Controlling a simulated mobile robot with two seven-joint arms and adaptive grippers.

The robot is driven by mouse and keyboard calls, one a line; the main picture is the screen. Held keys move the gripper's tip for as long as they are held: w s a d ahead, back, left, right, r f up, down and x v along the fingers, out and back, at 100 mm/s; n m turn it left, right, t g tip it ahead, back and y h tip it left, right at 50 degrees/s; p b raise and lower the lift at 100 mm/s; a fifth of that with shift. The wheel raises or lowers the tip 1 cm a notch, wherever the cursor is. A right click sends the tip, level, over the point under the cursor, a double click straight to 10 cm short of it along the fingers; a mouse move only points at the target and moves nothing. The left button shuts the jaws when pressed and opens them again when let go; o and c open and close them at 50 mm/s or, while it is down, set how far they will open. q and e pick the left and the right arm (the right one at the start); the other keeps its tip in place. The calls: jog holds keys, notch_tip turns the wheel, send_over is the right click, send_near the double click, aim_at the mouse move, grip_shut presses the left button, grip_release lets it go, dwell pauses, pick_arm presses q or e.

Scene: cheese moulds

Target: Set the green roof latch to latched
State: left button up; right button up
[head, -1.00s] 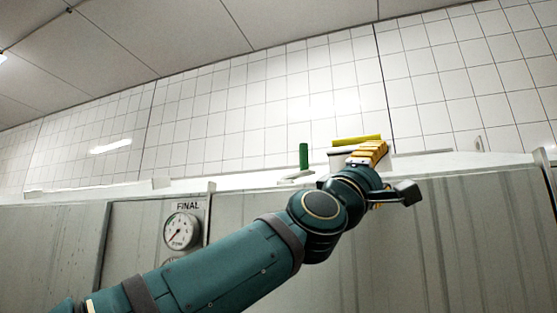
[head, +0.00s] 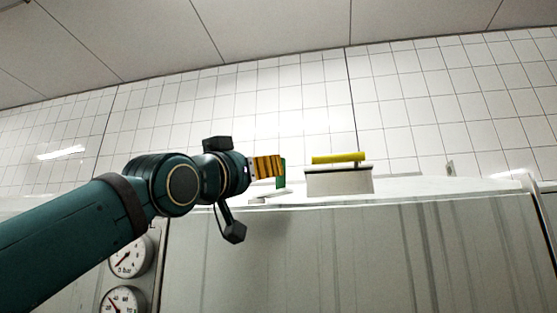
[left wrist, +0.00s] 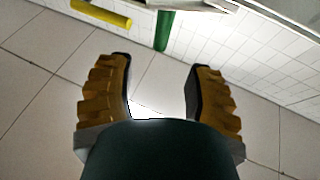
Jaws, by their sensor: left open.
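The green latch (head: 281,183) stands upright on a small pale base on top of the metal cabinet (head: 330,250). It also shows in the left wrist view (left wrist: 163,32), at the top middle. My left gripper (head: 279,166) is at the latch's left side in the head view, its yellow fingers partly overlapping the handle; I cannot tell whether they touch it. In the left wrist view the fingers (left wrist: 157,68) are spread and empty, with the latch beyond the gap between their tips. My right gripper is not in view.
A yellow bar (head: 338,158) lies on a pale box (head: 338,181) on the cabinet top, just right of the latch. Two round gauges (head: 130,258) are on the cabinet front below my arm. A tiled wall (head: 250,110) stands behind.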

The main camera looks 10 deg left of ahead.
aim_at(280, 191)
pick_arm(q)
jog(key=p+x, duration=0.4)
jog(key=x, duration=0.5)
jog(key=shift+w+r+p, duration=0.15)
jog(key=shift+w+p, duration=0.2)
grip_shut()
